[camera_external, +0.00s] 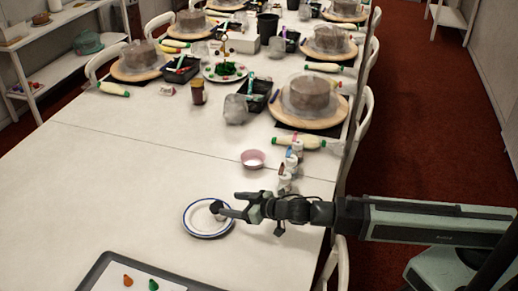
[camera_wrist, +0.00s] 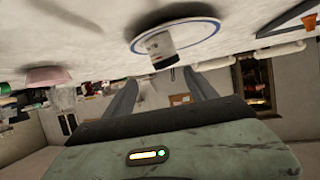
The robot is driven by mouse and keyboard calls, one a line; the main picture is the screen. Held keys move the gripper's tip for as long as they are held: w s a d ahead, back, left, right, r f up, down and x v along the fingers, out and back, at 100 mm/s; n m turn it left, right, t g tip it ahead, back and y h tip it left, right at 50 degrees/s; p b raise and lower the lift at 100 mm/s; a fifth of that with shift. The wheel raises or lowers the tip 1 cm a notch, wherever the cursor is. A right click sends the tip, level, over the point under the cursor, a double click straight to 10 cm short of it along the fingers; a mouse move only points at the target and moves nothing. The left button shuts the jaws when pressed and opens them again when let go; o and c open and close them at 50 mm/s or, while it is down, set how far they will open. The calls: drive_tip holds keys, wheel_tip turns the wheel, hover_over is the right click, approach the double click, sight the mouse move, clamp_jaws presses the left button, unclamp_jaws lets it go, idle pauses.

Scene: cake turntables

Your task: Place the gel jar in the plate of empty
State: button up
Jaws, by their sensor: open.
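The gel jar (camera_external: 217,208), small and pale with a dark lid, stands on the white blue-rimmed plate (camera_external: 198,232). The wrist view is upside down; there the jar (camera_wrist: 157,45) appears upright with its base on the plate (camera_wrist: 205,32). My gripper (camera_external: 228,204) is at the plate's right side, close to the jar. In the wrist view its two fingers (camera_wrist: 160,78) are spread apart with a gap between them, and the jar is just beyond the tips. Nothing is held. Whether a finger touches the jar is unclear.
A pink bowl (camera_external: 253,160) and several small jars (camera_external: 289,165) stand behind my gripper. A tray (camera_external: 102,271) with coloured shapes lies at the front. Cakes on turntables (camera_external: 310,115) and piping bags fill the far table. The table's left middle is clear.

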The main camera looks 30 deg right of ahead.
drive_tip(key=p+v, duration=0.1)
drive_tip(key=v, duration=0.4)
drive_tip(key=shift+s, duration=0.1)
drive_tip(key=shift+d, duration=0.1)
